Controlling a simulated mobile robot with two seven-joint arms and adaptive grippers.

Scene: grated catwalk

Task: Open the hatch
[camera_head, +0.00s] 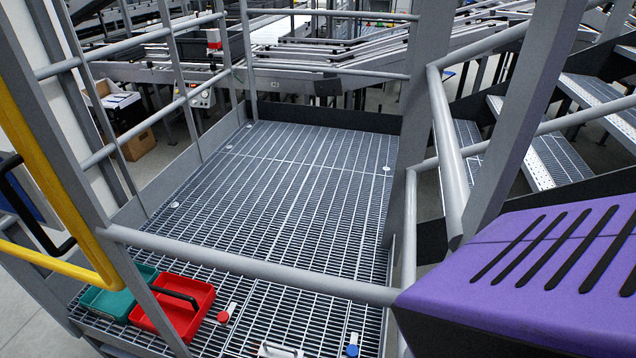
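No part that I can clearly tell as the hatch stands open. A grated floor (270,190) lies beyond the grey rail, flat, with seams and small round light discs on it; I cannot tell whether one panel is the hatch. A white handle-like piece (280,350) lies on the near grating at the bottom edge, partly cut off. Neither of my grippers is in view.
A grey rail (250,273) crosses in front. A red tray (178,305) and a green tray (118,298) sit at lower left, near small red-and-white (227,312) and blue-and-white (352,345) items. A yellow tube (55,165) stands left; a purple slotted block (520,265) fills lower right.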

